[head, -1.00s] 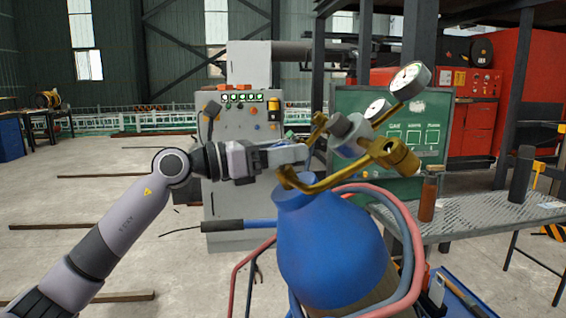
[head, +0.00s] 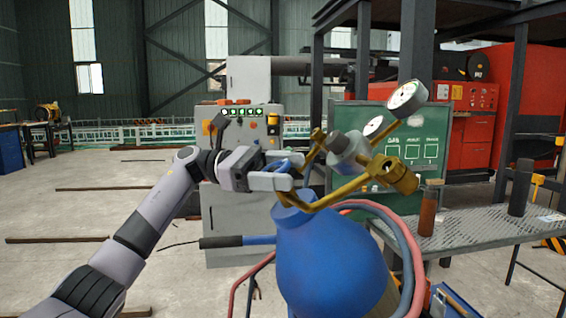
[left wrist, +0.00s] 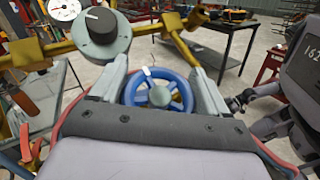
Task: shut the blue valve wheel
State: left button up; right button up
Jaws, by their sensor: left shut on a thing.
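The blue valve wheel (left wrist: 158,92) shows in the left wrist view, with spokes, a tan hub and a white mark on its rim at the top. My left gripper (left wrist: 162,82) has one finger on each side of the wheel and is shut on it. In the head view the left gripper (head: 290,172) is at the top of the blue gas cylinder (head: 330,262), and only a little blue of the wheel (head: 292,160) shows behind its fingers.
A brass regulator with a grey knob (head: 349,147) and two gauges (head: 408,97) sits close right of the left gripper. Red and grey hoses (head: 408,245) loop down the cylinder's right. A perforated metal bench (head: 478,222) stands at right.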

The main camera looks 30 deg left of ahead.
aim_at(271, 170)
pick_arm(q)
jog(key=shift+s+m+g, duration=0.1)
jog(key=shift+m+g, duration=0.4)
jog(key=shift+g, duration=0.1)
jog(key=o, duration=1)
jog(key=shift+c, duration=0.2)
jog(key=shift+s+a, duration=0.15)
jog(key=shift+a, duration=1.65)
jog(key=shift+s+a, duration=0.15)
jog(key=shift+a, duration=1.6)
